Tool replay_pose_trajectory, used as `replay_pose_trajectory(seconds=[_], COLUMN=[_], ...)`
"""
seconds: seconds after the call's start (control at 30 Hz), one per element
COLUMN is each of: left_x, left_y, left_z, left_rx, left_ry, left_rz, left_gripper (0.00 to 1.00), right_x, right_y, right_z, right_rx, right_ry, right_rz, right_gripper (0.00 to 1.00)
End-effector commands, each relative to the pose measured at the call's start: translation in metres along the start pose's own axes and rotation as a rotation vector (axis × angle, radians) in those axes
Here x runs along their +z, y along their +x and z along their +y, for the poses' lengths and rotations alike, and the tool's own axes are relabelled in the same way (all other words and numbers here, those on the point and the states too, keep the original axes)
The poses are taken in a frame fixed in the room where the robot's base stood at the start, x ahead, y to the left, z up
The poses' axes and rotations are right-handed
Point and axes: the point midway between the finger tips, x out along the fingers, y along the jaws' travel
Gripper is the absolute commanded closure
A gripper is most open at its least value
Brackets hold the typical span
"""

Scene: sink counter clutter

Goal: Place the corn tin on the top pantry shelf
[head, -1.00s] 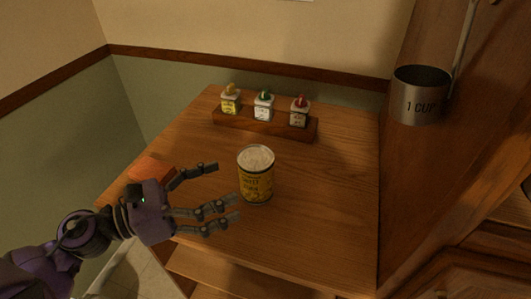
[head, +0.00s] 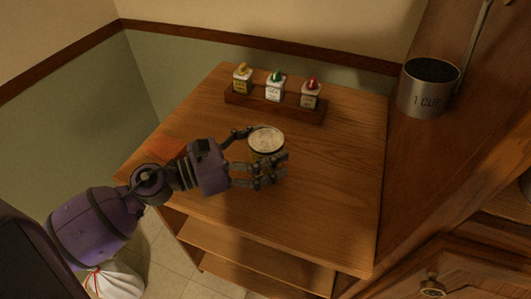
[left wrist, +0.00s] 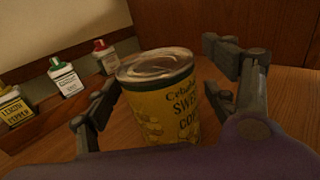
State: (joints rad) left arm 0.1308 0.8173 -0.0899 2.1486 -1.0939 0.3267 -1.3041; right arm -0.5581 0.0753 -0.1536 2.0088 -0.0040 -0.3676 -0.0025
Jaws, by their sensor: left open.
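The corn tin (head: 266,141), yellow with a silver lid, stands upright on the wooden top of the pantry shelf unit (head: 330,190). In the left wrist view the tin (left wrist: 163,110) shows its "Sweet Corn" label between my fingers. My left gripper (head: 262,158) is open around the tin, with fingers on both sides. In the left wrist view a gap shows beside the left finger; whether the right fingers touch the tin I cannot tell. My right gripper is not in view.
A wooden rack (head: 274,106) with several small bottles stands at the back of the top. A metal measuring cup (head: 428,88) hangs by the wooden panel at right. Lower shelves (head: 240,250) and a white bag (head: 115,281) are below. The top's front right is clear.

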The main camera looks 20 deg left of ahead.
Motion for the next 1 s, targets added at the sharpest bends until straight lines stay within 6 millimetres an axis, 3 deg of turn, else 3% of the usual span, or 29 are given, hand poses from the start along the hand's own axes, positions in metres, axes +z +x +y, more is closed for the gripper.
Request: replay_pose_trajectory(seconds=[0.07, 0.6, 0.87, 1.0], left_x=[0.000, 0.001, 0.004, 0.016], left_y=[0.000, 0.000, 0.000, 0.000], left_z=[0.000, 0.000, 0.000, 0.000], left_rx=[0.000, 0.000, 0.000, -0.001], left_ry=[-0.001, 0.000, 0.002, 0.005], left_rz=[0.000, -0.003, -0.003, -0.004], left_gripper=[0.24, 0.95, 0.95, 0.95], right_x=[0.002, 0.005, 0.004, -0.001], right_y=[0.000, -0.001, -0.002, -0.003], right_z=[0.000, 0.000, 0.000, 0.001], right_rx=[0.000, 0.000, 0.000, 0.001], right_ry=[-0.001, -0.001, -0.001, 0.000], right_rz=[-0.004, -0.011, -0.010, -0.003], right_gripper=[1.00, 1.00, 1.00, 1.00])
